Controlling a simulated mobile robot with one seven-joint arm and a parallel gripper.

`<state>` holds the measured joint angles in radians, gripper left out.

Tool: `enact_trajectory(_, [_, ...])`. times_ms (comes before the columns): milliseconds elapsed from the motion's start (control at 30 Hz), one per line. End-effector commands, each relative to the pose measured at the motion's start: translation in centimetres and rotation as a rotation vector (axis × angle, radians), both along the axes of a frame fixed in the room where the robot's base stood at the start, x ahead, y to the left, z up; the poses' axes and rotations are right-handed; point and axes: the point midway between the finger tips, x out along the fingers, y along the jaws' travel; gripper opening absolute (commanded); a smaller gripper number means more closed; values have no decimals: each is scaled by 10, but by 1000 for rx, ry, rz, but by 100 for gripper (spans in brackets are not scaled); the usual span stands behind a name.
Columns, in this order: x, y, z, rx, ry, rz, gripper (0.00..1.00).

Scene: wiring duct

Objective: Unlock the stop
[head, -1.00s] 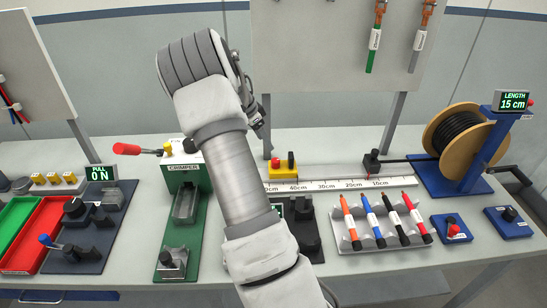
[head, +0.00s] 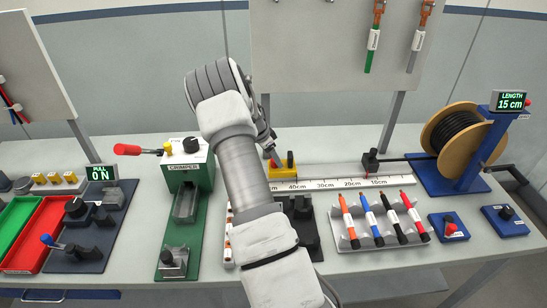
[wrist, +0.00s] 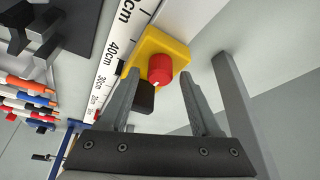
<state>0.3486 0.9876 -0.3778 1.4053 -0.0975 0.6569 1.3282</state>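The stop is a yellow block (head: 288,167) on the white ruler near the 40 cm mark. My gripper hides part of it in the head view. In the wrist view the yellow block (wrist: 176,42) carries a round red knob (wrist: 160,68) with a white mark, and a black part (wrist: 144,98) shows below the knob. My gripper (wrist: 157,74) is open, with one finger on each side of the knob and visible gaps between. I cannot tell how far above the knob the fingertips are. In the head view my gripper (head: 272,152) is over the stop.
The ruler (head: 340,183) runs right toward a black cable clamp (head: 370,163) and the cable spool (head: 460,130). A marker rack (head: 385,232) stands in front. The green crimper (head: 187,170) with its red lever is left of my arm. A panel (head: 340,50) stands behind.

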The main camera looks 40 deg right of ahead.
Motion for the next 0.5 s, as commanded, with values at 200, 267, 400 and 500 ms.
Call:
enact_trajectory(200, [0, 0, 0, 0, 0, 0, 23])
enact_trajectory(267, [0, 0, 0, 0, 0, 0, 12])
enact_trajectory(400, [0, 0, 0, 0, 0, 0, 0])
enact_trajectory(500, [0, 0, 0, 0, -1, 1, 0])
